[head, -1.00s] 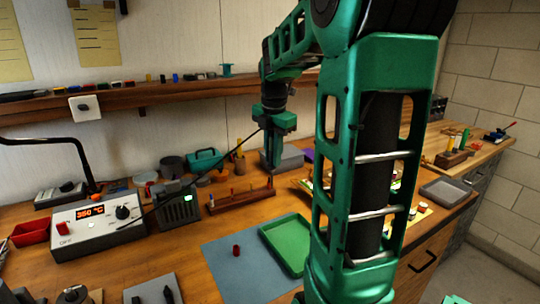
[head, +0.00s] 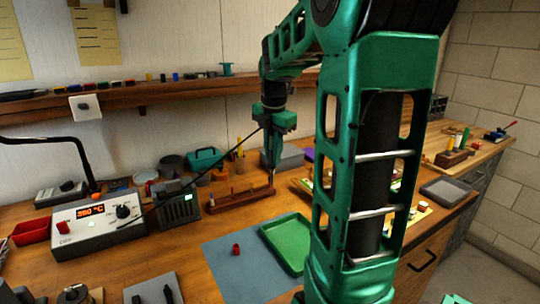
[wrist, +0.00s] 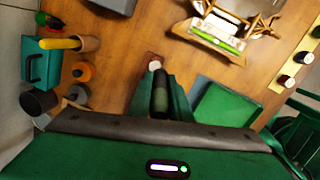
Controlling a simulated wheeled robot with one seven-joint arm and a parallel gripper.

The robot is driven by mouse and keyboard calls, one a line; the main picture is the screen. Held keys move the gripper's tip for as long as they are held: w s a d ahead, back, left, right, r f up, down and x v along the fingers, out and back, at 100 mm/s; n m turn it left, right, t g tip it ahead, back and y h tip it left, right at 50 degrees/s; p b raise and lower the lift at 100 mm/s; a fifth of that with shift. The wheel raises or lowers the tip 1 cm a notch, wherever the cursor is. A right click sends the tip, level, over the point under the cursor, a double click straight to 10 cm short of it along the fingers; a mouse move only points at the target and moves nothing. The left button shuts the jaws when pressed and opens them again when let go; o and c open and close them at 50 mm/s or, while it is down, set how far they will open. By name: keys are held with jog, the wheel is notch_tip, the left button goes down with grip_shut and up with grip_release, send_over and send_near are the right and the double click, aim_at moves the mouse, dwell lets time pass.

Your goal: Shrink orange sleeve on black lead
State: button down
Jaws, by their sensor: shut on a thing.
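My gripper (head: 272,150) is over the right end of a brown wooden rack (head: 240,198) with small upright posts. In the wrist view its fingers (wrist: 160,108) are shut on a dark cylindrical tool (wrist: 160,90), which points toward the rack's end (wrist: 152,58). A pale round tip shows there beside the tool. A black cord (head: 225,157) runs from the heat station (head: 97,222), whose orange display seems to read 350 °C, up to the gripper. I cannot make out the orange sleeve or the black lead; the gripper and small size may hide them.
A dark grey box-shaped holder (head: 176,203) stands left of the rack. My arm hides part of the bench.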

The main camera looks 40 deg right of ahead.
jog(key=shift+s+a+r, duration=0.1)
jog(key=shift+s+r, duration=0.05)
jog(key=shift+r, duration=1)
jog(key=shift+s+d+r, duration=0.1)
jog(key=shift+s+r, duration=0.1)
jog(key=shift+r, duration=1)
jog(key=shift+s+a+r, duration=0.1)
jog(key=shift+s+r, duration=0.05)
jog(key=shift+r, duration=1)
